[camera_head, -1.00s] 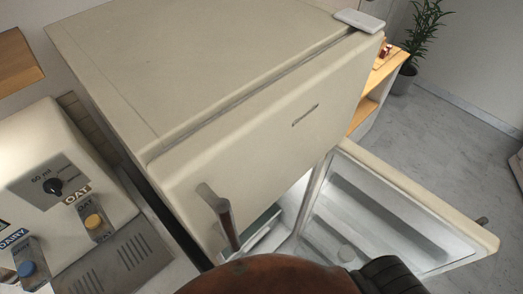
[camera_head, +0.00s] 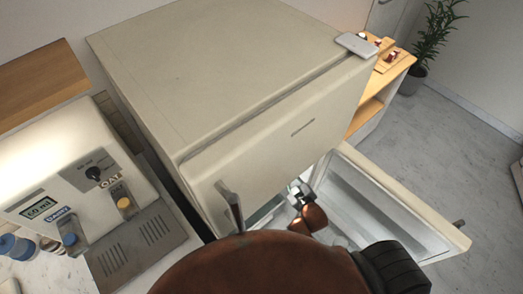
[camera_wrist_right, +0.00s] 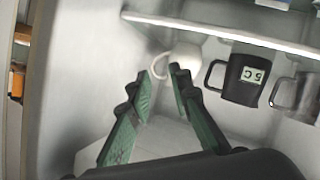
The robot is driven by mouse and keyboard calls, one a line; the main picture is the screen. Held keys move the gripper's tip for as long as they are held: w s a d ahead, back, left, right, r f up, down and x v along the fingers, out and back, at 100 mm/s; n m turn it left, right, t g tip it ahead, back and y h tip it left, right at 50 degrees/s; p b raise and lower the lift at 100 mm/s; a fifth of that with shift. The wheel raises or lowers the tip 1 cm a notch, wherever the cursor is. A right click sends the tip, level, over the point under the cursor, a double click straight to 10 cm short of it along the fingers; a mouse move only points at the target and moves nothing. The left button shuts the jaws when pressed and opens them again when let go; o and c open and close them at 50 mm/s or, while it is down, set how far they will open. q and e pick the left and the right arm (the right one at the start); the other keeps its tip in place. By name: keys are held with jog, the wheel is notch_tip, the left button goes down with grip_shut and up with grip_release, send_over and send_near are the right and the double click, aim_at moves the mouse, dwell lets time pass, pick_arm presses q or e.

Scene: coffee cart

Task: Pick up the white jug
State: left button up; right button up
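The white jug (camera_wrist_right: 186,57) stands inside the fridge in the right wrist view, its looped handle on its left side. My right gripper (camera_wrist_right: 160,81) is open, its green-padded fingers pointing at the jug. The handle shows in line with the gap between the fingertips. The right finger overlaps the jug's lower part in the picture, and I cannot tell whether they touch. In the head view the jug is not visible, and a copper-coloured part of my right arm reaches into the fridge opening. My left gripper is not in view.
A milk dispenser (camera_head: 75,165) stands at left.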

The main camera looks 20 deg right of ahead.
jog(key=w, duration=1.7)
jog(key=shift+d+f, duration=0.1)
jog(key=shift+d, duration=0.25)
jog(key=shift+w+f, duration=0.15)
jog(key=shift+w, duration=0.15)
jog(key=shift+c, duration=0.7)
grip_shut()
